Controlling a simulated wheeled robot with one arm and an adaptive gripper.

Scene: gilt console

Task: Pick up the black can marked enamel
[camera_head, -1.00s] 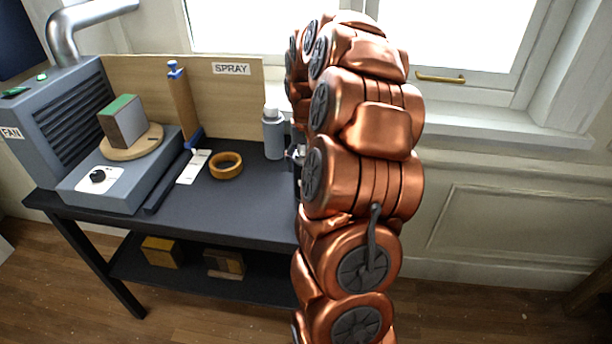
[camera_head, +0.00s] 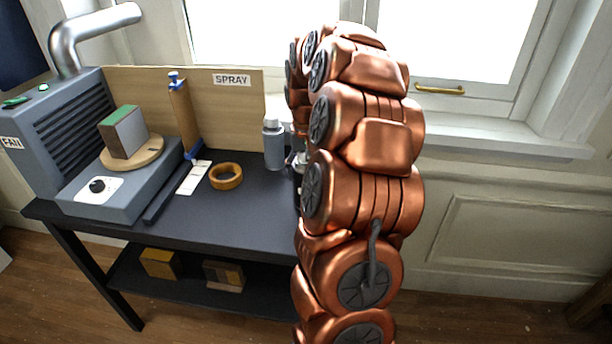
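No black can marked enamel shows in this view. A grey-blue can or bottle with a pale cap (camera_head: 274,146) stands upright at the back right of the dark table, just left of my arm; no lettering on it can be read. My copper arm rises in front of the table's right end and hides what is behind it. Only a small silvery and dark part, perhaps of my gripper, shows at the arm's left edge. The fingertips are hidden, so I cannot tell if they are open or hold anything.
The dark table (camera_head: 225,215) also bears a grey fan unit (camera_head: 70,125), a turntable (camera_head: 133,156) with a block (camera_head: 122,133), a tape roll (camera_head: 226,177) and a white card (camera_head: 196,178). Behind stands a SPRAY board (camera_head: 232,110). Wood blocks (camera_head: 160,263) lie on the lower shelf.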

